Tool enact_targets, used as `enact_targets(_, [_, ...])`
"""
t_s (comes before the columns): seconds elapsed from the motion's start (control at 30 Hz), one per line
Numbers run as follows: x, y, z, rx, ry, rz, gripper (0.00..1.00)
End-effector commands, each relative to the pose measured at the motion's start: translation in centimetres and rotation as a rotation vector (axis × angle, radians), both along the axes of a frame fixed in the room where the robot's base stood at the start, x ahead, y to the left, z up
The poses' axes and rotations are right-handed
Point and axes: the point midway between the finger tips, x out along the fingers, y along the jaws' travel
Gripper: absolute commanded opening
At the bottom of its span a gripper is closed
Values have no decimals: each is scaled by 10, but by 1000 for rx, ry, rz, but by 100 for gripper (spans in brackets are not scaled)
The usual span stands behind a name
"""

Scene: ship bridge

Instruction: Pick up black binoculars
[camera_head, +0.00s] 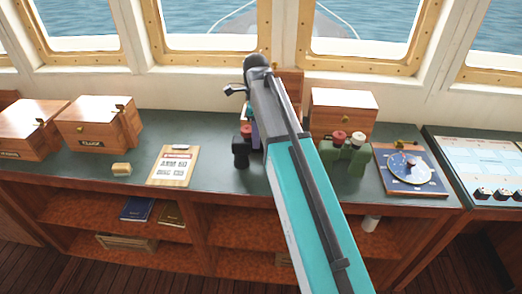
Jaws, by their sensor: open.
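Black binoculars (241,152) stand on the dark green counter top, with a reddish lens end on top. My arm crosses in front of them and hides their right part. My gripper (236,90) shows only as a small dark jaw-like part at the left of the arm's far end, above the black binoculars in the picture. The rest is hidden behind my arm. It is open, and I see nothing held in it.
Wooden boxes (97,124) stand at the left and another box (344,112) at the back right. A clipboard (173,165), a small yellowish block (121,169) and a round instrument on a blue board (409,170) lie on the counter (212,178). Windows are behind.

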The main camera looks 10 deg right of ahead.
Motion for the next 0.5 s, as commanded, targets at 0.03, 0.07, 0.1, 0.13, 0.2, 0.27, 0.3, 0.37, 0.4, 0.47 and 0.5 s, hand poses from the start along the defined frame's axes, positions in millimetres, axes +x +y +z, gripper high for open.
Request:
enact_targets(0.03, [0, 0, -1, 0, 0, 0, 41])
enact_targets(0.07, [0, 0, -1, 0, 1, 0, 41])
enact_targets(0.1, [0, 0, -2, 0, 1, 0, 41])
enact_targets(0.13, [0, 0, -3, 0, 1, 0, 41])
enact_targets(0.2, [-1, -1, -7, 0, 2, 0, 41])
enact_targets(0.27, [-1, -1, -11, 1, 2, 1, 41])
enact_targets(0.3, [0, -2, -14, 1, 2, 1, 41])
enact_targets(0.37, [0, -2, -19, 0, 2, 1, 41])
enact_targets(0.4, [0, -3, -22, 0, 2, 1, 41])
enact_targets(0.47, [0, -3, -27, 1, 2, 1, 41])
enact_targets(0.5, [0, -3, -31, 0, 2, 1, 41])
